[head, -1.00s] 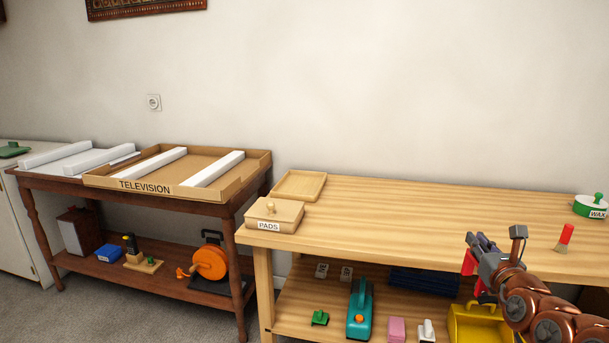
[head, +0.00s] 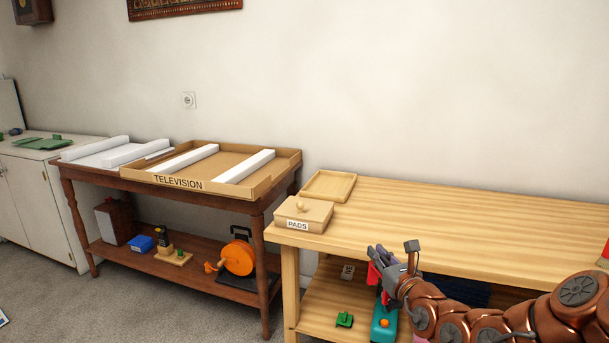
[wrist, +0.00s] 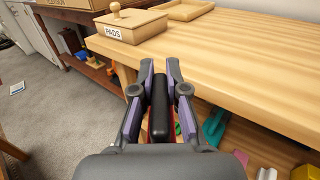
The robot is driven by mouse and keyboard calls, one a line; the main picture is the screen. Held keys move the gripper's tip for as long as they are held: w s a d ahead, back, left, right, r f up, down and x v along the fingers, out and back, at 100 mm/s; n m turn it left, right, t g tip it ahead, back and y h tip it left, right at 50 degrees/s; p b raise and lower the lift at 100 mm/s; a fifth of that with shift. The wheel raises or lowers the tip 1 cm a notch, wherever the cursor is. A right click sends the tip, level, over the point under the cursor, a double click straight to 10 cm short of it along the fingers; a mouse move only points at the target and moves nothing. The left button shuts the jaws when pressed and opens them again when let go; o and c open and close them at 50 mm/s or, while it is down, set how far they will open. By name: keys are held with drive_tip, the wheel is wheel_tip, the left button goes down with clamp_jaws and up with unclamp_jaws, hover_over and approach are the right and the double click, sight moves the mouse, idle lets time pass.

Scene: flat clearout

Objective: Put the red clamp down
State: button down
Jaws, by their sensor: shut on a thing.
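My gripper (head: 388,262) is in front of the light wooden workbench (head: 460,225), near its front edge and above its lower shelf. It is shut on the red clamp (head: 374,274), which shows as red parts between and beside the fingers in the head view. In the wrist view, a dark bar of the clamp (wrist: 159,108) lies between the two fingers, with a little red at its sides. The rest of the clamp is hidden by my gripper. The clamp is held in the air, apart from the bench top.
A PADS box (head: 300,215) and an empty wooden tray (head: 328,185) stand at the bench's left end. The bench top right of them is largely clear. The dark table (head: 150,190) at left carries the TELEVISION carton (head: 215,188).

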wheel_tip(320, 180, up, 26)
drive_tip(key=p, duration=2.5)
drive_tip(key=shift+d, duration=0.2)
drive_tip(key=shift+r, duration=0.1)
